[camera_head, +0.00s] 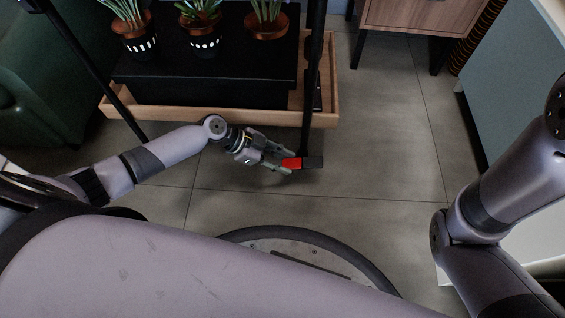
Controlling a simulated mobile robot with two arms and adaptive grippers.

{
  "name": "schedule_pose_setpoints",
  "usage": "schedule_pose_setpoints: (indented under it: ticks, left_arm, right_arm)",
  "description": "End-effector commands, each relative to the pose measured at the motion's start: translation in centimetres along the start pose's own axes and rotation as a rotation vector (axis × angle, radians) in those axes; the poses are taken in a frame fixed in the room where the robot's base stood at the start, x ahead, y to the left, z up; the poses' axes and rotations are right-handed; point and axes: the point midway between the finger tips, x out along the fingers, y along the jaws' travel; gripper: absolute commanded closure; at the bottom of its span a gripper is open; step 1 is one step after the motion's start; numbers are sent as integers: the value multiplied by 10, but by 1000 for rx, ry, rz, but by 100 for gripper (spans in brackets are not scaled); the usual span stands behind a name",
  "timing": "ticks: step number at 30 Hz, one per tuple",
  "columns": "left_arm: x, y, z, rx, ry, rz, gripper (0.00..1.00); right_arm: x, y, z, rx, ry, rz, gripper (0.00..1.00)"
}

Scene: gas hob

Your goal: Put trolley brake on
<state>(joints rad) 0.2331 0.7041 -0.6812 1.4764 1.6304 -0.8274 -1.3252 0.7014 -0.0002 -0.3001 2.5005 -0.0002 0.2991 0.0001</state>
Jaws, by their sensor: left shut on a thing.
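The trolley is a wooden tray (205,114) with thin black posts, standing on the grey tiled floor. A red brake lever (291,163) sits low at the foot of its near right post (306,120), beside a dark block (312,163). My left gripper (284,161) reaches in from the left, low in front of the tray, with its fingers shut on the red brake lever. The fingers partly cover the lever, so its exact tilt cannot be told. My right arm shows at the right edge, but its gripper is out of view.
A black box (200,85) lies on the tray, with several potted plants above it. A green armchair (40,80) stands at the left, a wooden cabinet (420,18) at the back right. The floor (385,130) right of the trolley is clear.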

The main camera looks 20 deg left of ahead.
Motion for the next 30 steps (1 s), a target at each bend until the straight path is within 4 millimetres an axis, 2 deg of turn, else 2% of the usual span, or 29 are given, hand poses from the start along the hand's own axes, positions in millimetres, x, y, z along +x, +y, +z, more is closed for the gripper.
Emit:
schedule_pose_setpoints:
  ticks: [14, 15, 23, 30]
  left_arm:
    - [0, 0, 2, -1, 3, -1, 98]
    - [0, 0, 2, -1, 3, -1, 68]
    - [0, 0, 1, -1, 4, 0, 50]
    - [0, 0, 1, 0, 5, 0, 50]
  right_arm:
    - [-2, -1, -1, 0, 1, -1, 60]
    - [-2, -1, -1, 0, 1, -1, 60]
    - [-2, -1, -1, 0, 1, -1, 60]
    - [-2, 0, 0, 0, -1, 0, 60]
